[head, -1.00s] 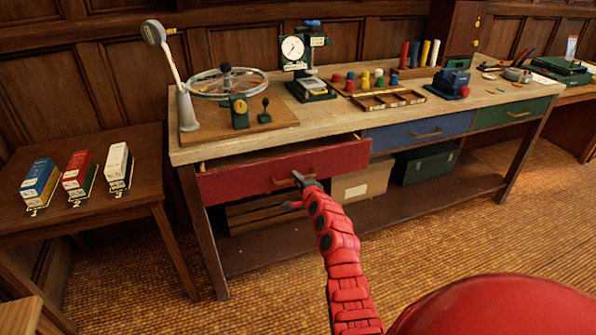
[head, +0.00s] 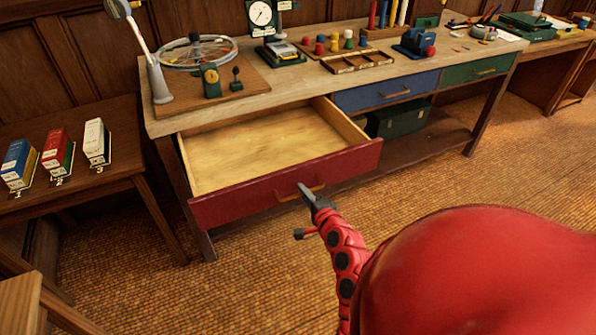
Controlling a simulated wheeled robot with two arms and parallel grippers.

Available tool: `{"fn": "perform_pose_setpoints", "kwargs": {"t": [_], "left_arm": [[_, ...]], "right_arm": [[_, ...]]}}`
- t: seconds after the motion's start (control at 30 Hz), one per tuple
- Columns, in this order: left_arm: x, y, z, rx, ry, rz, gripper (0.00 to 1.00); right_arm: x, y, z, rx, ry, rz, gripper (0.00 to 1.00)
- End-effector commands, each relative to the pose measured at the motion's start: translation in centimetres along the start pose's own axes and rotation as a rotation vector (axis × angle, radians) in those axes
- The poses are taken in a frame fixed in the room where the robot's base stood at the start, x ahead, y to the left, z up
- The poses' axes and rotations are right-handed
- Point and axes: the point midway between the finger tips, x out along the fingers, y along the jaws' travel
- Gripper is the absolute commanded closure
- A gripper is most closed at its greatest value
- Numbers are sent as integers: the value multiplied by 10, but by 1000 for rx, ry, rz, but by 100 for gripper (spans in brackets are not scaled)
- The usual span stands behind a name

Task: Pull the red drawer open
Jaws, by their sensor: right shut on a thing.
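The red drawer (head: 236,204) is at the left end of the workbench, pulled well out toward me. Its inside is bare pale wood and looks empty. A brown bar handle (head: 319,185) sits on the middle of its red front. My right gripper (head: 304,189) is shut on the handle, in front of the drawer face; the fingers hide part of the handle. My left gripper is not in view.
The workbench (head: 300,82) carries a wheel stand, a dial gauge, coloured pegs and a blue device. A blue drawer (head: 385,91) and a green drawer (head: 476,68) are shut. A side table (head: 90,188) with several boxes stands left. Floor in front is clear.

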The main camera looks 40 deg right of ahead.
Motion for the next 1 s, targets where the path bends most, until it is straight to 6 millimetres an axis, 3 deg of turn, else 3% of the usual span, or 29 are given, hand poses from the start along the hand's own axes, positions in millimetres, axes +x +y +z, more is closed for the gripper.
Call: {"fn": "perform_pose_setpoints", "kwargs": {"t": [0.4, 0.43, 0.6, 1.0], "left_arm": [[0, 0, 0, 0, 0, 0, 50], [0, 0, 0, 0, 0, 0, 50], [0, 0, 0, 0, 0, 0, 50], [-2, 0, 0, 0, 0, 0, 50]], "right_arm": [[-4, 0, -1, -2, 1, 0, 100], [-4, 0, -1, -2, 1, 0, 84], [-4, 0, 0, -2, 1, 0, 56], [-12, 2, -1, 0, 2, 2, 56]]}}
